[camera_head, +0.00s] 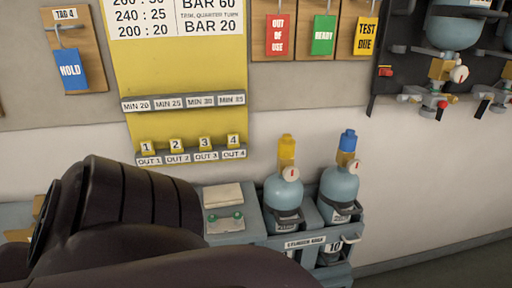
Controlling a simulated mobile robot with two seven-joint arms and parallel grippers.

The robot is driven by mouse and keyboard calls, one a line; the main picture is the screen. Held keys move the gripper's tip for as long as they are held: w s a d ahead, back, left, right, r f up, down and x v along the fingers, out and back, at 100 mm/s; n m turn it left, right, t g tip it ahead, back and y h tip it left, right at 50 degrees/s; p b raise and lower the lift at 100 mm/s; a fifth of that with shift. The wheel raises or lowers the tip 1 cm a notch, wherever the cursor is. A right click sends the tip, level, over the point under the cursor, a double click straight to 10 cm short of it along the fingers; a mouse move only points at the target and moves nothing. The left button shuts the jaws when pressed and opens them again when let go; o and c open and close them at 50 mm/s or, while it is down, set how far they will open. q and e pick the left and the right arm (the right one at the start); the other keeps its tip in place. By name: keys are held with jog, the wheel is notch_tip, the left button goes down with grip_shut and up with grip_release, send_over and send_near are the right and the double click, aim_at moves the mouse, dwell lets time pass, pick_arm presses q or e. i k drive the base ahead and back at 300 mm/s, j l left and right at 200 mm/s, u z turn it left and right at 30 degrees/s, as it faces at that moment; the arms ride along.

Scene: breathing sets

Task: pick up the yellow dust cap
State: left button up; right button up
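The yellow dust cap (287,147) sits on top of the left of two pale blue-grey cylinders (284,194), above a small white round gauge (291,174). The cylinder stands upright in a blue-grey rack (305,242) right of the picture's middle. A dark arm link of mine fills the lower left and hides part of the bench. Neither of my grippers shows, and nothing is seen touching the cap.
A second cylinder (339,189) with a blue cap (348,140) stands close on the right. A yellow board (182,80) with numbered tabs hangs behind, beside red, green and yellow tags. A wall unit (445,60) hangs upper right. The space above both caps looks clear.

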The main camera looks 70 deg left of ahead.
aim_at(286, 145)
jog(key=u, duration=1.95)
